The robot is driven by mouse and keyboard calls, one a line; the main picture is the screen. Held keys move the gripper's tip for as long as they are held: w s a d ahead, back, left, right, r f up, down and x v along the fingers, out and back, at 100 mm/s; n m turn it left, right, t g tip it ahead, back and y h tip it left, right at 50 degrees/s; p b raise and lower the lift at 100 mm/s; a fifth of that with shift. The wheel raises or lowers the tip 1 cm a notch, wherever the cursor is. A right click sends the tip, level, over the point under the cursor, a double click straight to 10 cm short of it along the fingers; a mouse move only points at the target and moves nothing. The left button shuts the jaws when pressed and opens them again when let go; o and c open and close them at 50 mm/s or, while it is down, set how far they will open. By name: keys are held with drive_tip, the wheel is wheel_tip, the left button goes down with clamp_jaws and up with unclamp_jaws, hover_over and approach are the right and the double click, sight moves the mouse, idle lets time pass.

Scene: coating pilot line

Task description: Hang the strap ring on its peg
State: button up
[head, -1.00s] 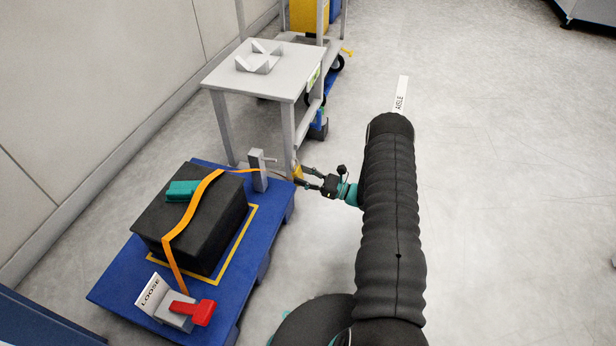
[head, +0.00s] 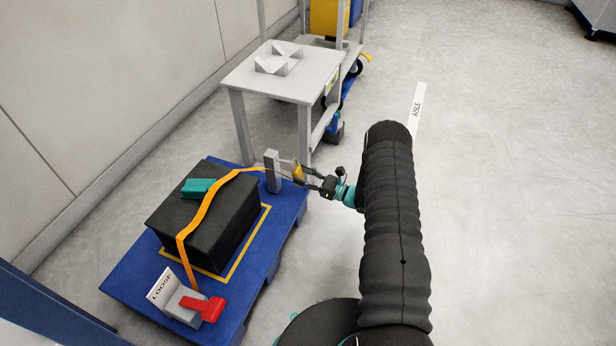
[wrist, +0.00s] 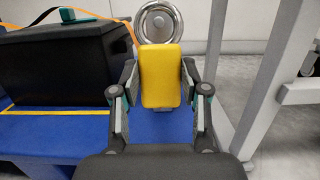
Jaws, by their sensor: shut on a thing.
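My gripper (head: 305,174) is shut on the yellow tab (wrist: 160,77) of the strap ring, which stands upright between the fingers in the wrist view. The shiny metal ring (wrist: 143,25) rises above the tab's far end. In the head view the tab (head: 298,171) is just right of the grey post (head: 271,175) at the pallet's far right corner. The peg (head: 285,161) juts right from the post's top. The ring is too small there to tell whether it touches or surrounds the peg. The orange strap (head: 210,200) runs over the black case toward the post.
The black case (head: 228,225) sits on the blue pallet (head: 125,285) with a teal block (head: 198,187) on top. A red-handled buckle (head: 203,308) and a LOOSE sign (head: 161,285) are at the front. A grey table (head: 245,80) stands close behind the post.

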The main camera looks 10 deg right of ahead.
drive_tip(key=shift+x, duration=0.95)
drive_tip(key=shift+w+a+f+b, duration=0.4)
drive_tip(key=shift+a+f+b, duration=0.2)
drive_tip(key=shift+b, duration=0.2)
drive_tip(key=o, duration=1.2)
drive_tip(key=shift+o, duration=0.2)
drive_tip(key=v, duration=1.2)
drive_tip(key=shift+f, duration=0.1)
